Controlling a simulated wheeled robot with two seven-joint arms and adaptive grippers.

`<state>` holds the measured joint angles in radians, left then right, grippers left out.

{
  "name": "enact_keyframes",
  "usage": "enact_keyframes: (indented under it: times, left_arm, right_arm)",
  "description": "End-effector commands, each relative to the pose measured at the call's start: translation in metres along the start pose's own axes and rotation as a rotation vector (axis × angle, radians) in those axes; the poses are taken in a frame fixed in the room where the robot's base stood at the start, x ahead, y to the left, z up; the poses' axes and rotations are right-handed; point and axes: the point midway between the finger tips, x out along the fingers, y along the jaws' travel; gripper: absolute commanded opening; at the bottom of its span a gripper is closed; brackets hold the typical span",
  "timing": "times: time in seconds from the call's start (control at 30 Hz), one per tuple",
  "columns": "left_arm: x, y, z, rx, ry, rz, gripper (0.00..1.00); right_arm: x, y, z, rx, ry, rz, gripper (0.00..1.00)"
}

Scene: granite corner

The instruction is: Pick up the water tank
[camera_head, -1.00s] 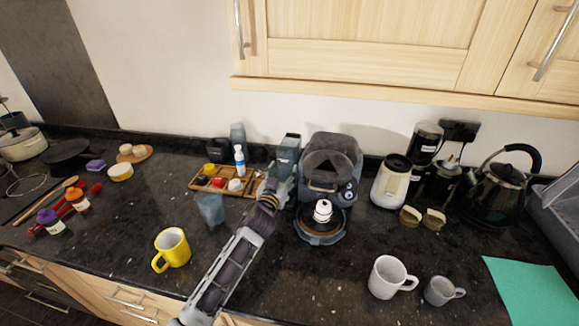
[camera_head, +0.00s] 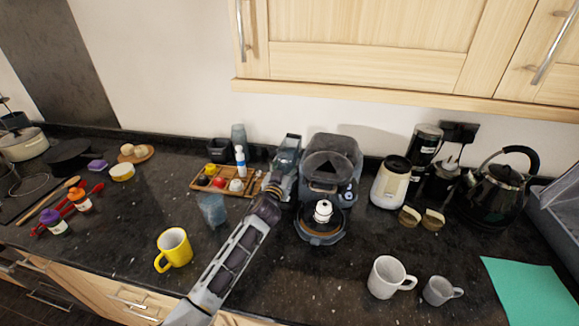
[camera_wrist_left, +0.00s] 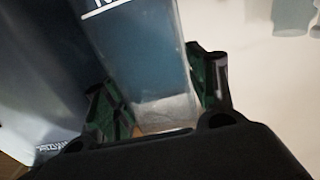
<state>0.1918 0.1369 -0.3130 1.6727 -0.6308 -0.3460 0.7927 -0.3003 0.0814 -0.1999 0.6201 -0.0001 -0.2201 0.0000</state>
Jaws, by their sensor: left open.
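The water tank (camera_head: 289,144) is a grey, translucent upright container just left of the dark coffee machine (camera_head: 330,172). In the left wrist view the tank (camera_wrist_left: 145,60) stands between the two fingers, with part of a white label at its top edge. My left gripper (camera_head: 281,172) is at the tank's front, in the head view covering its lower part. In the wrist view the fingers of this gripper (camera_wrist_left: 163,92) are open, one on each side of the tank. I cannot tell whether they touch it. My right gripper is not in view.
A wooden tray (camera_head: 210,187) with small items and a bottle (camera_head: 240,161) is left of the gripper, near a translucent cup (camera_head: 212,209). A yellow mug (camera_head: 174,247) stands nearer the front. Wall cabinets (camera_head: 370,60) hang above.

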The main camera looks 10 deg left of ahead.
Motion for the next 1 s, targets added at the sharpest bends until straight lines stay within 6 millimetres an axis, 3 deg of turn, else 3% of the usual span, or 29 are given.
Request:
enact_keyframes:
  times: [0.2,0.7,1.0]
  left_arm:
    - [0.0117,0.0030,-0.0003,-0.001,0.001,0.005,0.59]
    - [0.0127,0.0039,-0.0005,-0.002,0.002,0.006,0.59]
    - [0.0126,0.0039,-0.0005,-0.002,0.002,0.006,0.19]
  right_arm:
    - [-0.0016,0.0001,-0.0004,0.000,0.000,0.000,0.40]
    - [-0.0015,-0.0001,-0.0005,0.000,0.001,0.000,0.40]
    - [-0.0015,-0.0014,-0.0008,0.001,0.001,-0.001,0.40]
